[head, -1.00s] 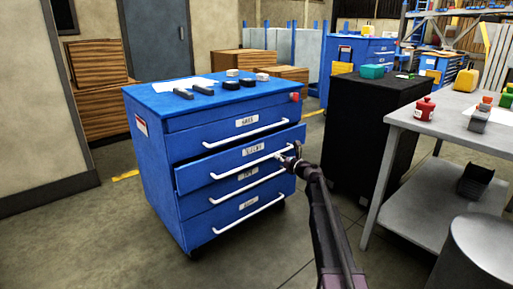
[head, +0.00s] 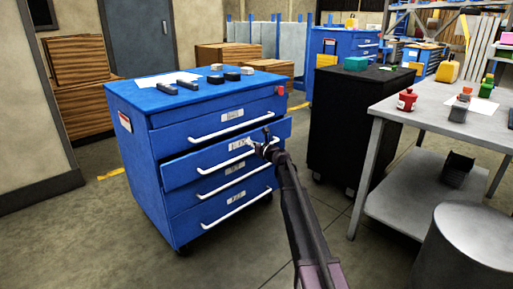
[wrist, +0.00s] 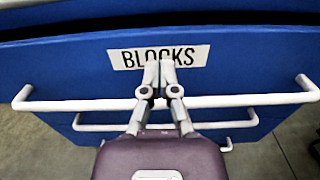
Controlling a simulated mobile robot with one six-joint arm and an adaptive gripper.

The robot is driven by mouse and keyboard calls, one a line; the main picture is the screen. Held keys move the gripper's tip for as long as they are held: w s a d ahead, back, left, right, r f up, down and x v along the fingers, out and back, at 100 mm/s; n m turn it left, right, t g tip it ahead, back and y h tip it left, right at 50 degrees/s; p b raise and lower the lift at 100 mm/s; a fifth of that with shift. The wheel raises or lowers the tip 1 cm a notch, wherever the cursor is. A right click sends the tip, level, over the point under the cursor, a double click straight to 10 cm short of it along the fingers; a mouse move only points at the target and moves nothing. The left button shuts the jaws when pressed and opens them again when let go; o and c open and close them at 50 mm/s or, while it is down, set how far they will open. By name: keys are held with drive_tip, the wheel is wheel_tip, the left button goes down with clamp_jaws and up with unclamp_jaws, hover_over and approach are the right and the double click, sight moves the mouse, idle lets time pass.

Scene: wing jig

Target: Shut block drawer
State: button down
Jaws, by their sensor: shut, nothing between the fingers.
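The block drawer (head: 205,164) is the second drawer down in a blue cabinet (head: 160,130). It stands out a little from the drawers above and below it. In the wrist view its blue front (wrist: 250,65) carries a white label reading BLOCKS (wrist: 190,56), with a white bar handle (wrist: 60,105) below. My gripper (head: 252,143) is at this drawer front, near the label. In the wrist view my gripper (wrist: 158,68) is shut and empty, its fingertips over the label's lower middle and its fingers crossing above the handle. Whether the tips touch the front, I cannot tell.
Dark blocks and a paper (head: 175,78) lie on the cabinet top. A black cabinet (head: 350,125) stands to the right, then a grey table (head: 425,112) with a red container (head: 407,99). A grey cylinder (head: 465,250) stands at front right. Floor at left is clear.

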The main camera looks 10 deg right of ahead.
sight(240, 138)
drive_tip(key=shift+x, duration=2.45)
drive_tip(key=x, duration=0.4)
drive_tip(key=shift+w+a, duration=0.25)
drive_tip(key=shift+w, duration=0.1)
drive_tip(key=shift+w+a, duration=0.1)
drive_tip(key=shift+a, duration=0.15)
drive_tip(key=v, duration=1.5)
drive_tip(key=shift+w, duration=0.15)
